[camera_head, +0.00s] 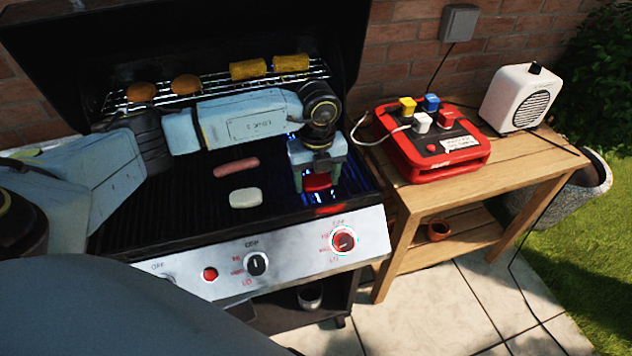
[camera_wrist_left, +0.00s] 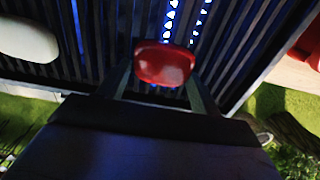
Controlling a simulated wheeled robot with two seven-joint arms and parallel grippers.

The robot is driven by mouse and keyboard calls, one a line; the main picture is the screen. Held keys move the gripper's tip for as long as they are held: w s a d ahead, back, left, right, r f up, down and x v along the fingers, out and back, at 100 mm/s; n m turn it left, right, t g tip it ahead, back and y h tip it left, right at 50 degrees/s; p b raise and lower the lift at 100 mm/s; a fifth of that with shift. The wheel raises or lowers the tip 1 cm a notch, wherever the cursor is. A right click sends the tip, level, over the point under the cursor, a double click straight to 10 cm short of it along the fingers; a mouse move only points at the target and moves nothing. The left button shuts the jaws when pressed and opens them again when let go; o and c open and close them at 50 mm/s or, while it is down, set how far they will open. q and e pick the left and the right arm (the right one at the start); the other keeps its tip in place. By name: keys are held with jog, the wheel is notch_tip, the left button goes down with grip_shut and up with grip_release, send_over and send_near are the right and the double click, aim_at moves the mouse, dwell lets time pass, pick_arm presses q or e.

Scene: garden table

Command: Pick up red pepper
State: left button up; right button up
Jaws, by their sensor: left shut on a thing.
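The red pepper (camera_head: 317,181) is at the right end of the grill grate, between the fingers of my left gripper (camera_head: 318,186). In the left wrist view the pepper (camera_wrist_left: 164,64) shows as a glossy red piece between the two fingertips of the left gripper (camera_wrist_left: 165,84). The left gripper points down and is shut on the pepper. I cannot tell whether the pepper still touches the grate. My right gripper is not in view.
A sausage (camera_head: 236,167) and a pale oval piece (camera_head: 245,198) lie on the grate (camera_head: 180,215) left of the gripper. Corn (camera_head: 249,69) and round patties (camera_head: 186,84) sit on the upper rack. A wooden side table (camera_head: 535,160) holds a red box (camera_head: 440,160) and a white speaker (camera_head: 520,98).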

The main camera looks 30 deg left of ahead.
aim_at(323, 188)
pick_arm(q)
notch_tip(323, 188, up, 10)
jog(key=s+d+n, duration=0.2)
jog(key=d+n, duration=0.2)
jog(key=n, duration=0.9)
jog(key=s+d+n, duration=0.2)
jog(key=d+n, duration=0.2)
jog(key=n, duration=0.9)
jog(key=shift+s+d+r, duration=0.2)
jog(key=shift+s+r, duration=0.15)
jog(key=shift+d, duration=0.1)
